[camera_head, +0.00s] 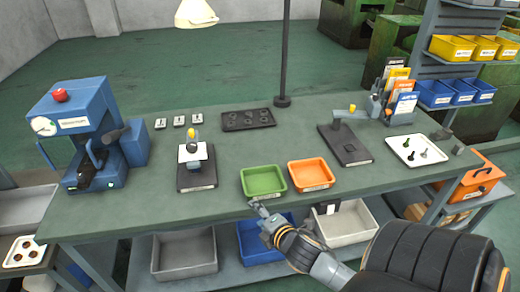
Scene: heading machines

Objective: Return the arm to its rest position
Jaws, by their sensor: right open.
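My right arm comes in from the lower right. My right gripper (262,212) is at the front edge of the green workbench (225,209), just in front of the green tray (263,181). It is small in view and open, with nothing seen between its fingers. I cannot tell whether it touches the bench edge. My left gripper is not in view.
An orange tray (311,174) sits right of the green one. A blue machine (88,135) stands at the left, with a small gauge stand (196,166) beside it. A white tray (416,150) with dark parts lies right. Grey bins (184,255) sit below the bench.

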